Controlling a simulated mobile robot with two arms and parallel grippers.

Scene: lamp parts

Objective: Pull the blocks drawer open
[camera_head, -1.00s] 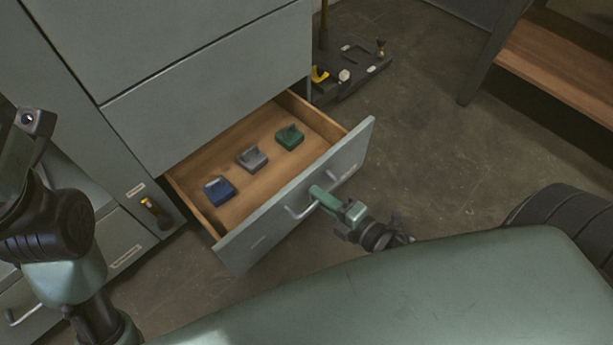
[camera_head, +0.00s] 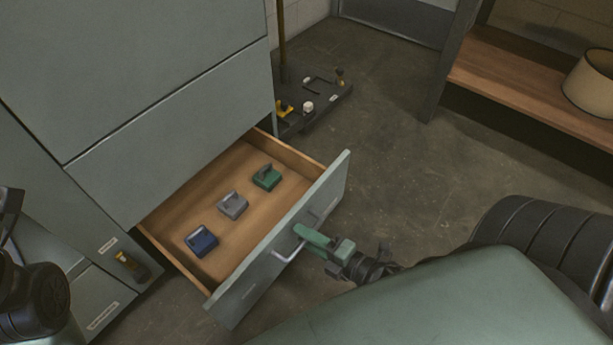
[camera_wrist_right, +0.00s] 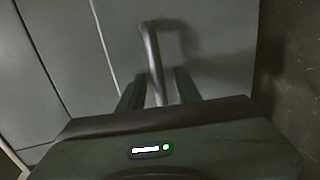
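The blocks drawer (camera_head: 237,303) is pulled out of the grey-green cabinet. Inside, on its wooden floor, sit a blue block (camera_head: 201,242), a grey block (camera_head: 233,205) and a green block (camera_head: 267,177) in a row. My right gripper (camera_head: 302,237) is at the drawer front with its fingers around the metal handle (camera_head: 286,254). In the right wrist view, the handle bar (camera_wrist_right: 152,58) passes between the two fingers (camera_wrist_right: 158,88); their contact with it is hard to see. Part of my left arm shows at the left edge, but its gripper is outside the picture.
A dark base with small parts (camera_head: 312,100) stands on the floor behind the drawer. A wooden shelf (camera_head: 520,80) with a lampshade (camera_head: 592,85) is at the upper right. The concrete floor (camera_head: 400,170) right of the drawer is clear.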

